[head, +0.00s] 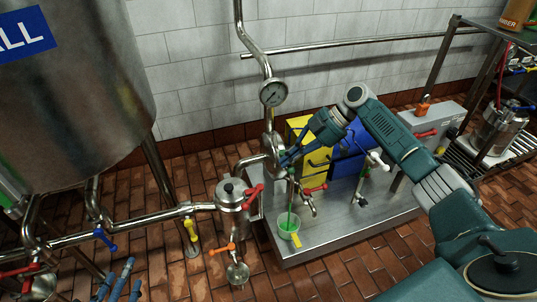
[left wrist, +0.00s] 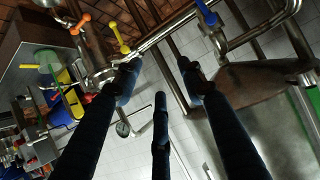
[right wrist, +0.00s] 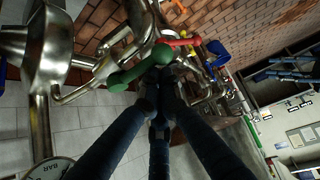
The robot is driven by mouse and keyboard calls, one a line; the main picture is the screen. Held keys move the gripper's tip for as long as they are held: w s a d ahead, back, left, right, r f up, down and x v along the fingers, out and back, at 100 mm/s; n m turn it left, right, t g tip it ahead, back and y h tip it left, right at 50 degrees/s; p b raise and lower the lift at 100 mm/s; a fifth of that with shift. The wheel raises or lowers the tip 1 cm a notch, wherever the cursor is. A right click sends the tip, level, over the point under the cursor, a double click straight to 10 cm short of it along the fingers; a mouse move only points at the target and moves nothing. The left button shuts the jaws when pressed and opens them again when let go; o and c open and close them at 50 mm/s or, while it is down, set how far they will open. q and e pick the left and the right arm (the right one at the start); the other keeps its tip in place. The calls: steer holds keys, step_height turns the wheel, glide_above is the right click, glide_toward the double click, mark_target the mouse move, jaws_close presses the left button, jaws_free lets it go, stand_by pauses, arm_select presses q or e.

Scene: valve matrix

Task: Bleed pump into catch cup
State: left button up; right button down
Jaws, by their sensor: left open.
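The pump (head: 270,140) stands at the left end of the steel skid, under a round gauge. A green valve handle (right wrist: 128,76) shows in the right wrist view; my right gripper (head: 288,157) is closed on its end, also in the right wrist view (right wrist: 164,85). A thin green stream (head: 290,190) runs down from beside the pump into the catch cup (head: 288,226), which stands near the skid's front left corner and shows green inside. My left gripper (head: 122,275) is low at the left, open and empty, its fingers apart in the left wrist view (left wrist: 162,75).
A large steel tank (head: 75,85) fills the upper left. Pipes with yellow, orange, red and blue valve handles run low across the floor. Yellow (head: 308,150) and blue (head: 352,140) boxes stand behind my right arm. The skid's front right surface (head: 370,225) is clear.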

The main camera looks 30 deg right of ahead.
stand_by(0.4)
steer(key=a+p, duration=0.3)
steer(key=a, duration=0.1)
arm_select(q)
steer(key=s+a+f+g+y, duration=0.1)
steer(key=s+f+g, duration=0.3)
steer(key=s, duration=0.4)
steer(key=s+a+f+g+y+p, duration=0.1)
steer(key=s+a+f+g, duration=0.2)
steer(key=s, duration=0.5)
steer(key=shift+s+f+g, duration=0.15)
steer(key=shift+f+g, duration=0.25)
steer(key=shift+g, duration=0.1)
arm_select(e)
steer(key=w+v, duration=0.2)
steer(key=v, duration=0.8)
steer(key=shift+d+r, duration=0.2)
steer(key=shift+r, duration=0.2)
steer(key=shift+s, duration=0.1)
